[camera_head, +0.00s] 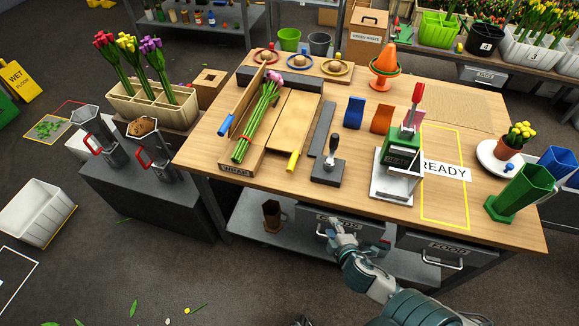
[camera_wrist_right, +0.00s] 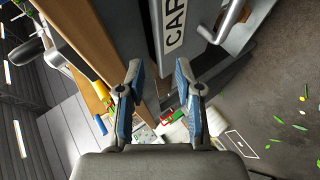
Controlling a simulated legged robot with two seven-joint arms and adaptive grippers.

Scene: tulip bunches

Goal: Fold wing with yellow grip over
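A wooden wrapping board (camera_head: 236,168) lies on the workbench with a bunch of pink tulips (camera_head: 262,115) along its middle. The wing with the yellow grip (camera_head: 293,160) is the flat wooden panel (camera_head: 290,120) right of the bunch, lying open. The other wing (camera_head: 248,97), with a blue grip (camera_head: 225,125), stands raised at the bunch's left side. My right gripper (camera_head: 342,232) is below the bench's front edge, by a drawer, away from the wing. In the wrist view its two fingers (camera_wrist_right: 158,72) are apart with nothing between them. My left gripper is out of view.
A drawer with a handle (camera_wrist_right: 228,25) is close ahead in the wrist view. Front drawers (camera_head: 435,248) hang under the bench top.

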